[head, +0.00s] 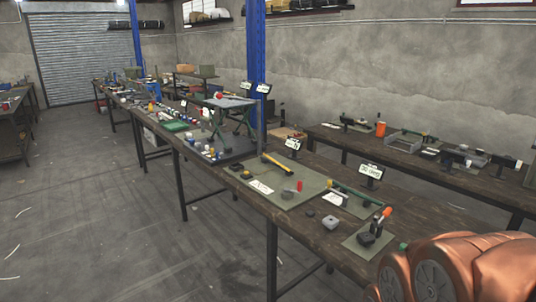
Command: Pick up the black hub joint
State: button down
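I cannot say for certain which piece is the black hub joint. Copper-coloured links of my own arm fill the bottom right corner. My gripper is not in view.
The long workbench (300,229) runs away to the back left. A yellow-handled hammer (277,163) lies farther back. A second bench stands along the wall. The floor (110,230) at left is clear.

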aim_at(366, 238)
jog(key=z, duration=0.6)
jog(key=k, duration=1.15)
jog(key=u, duration=1.25)
jog(key=i, duration=2)
jog(key=z, duration=1)
jog(key=i, duration=0.6)
jog(key=z, duration=0.7)
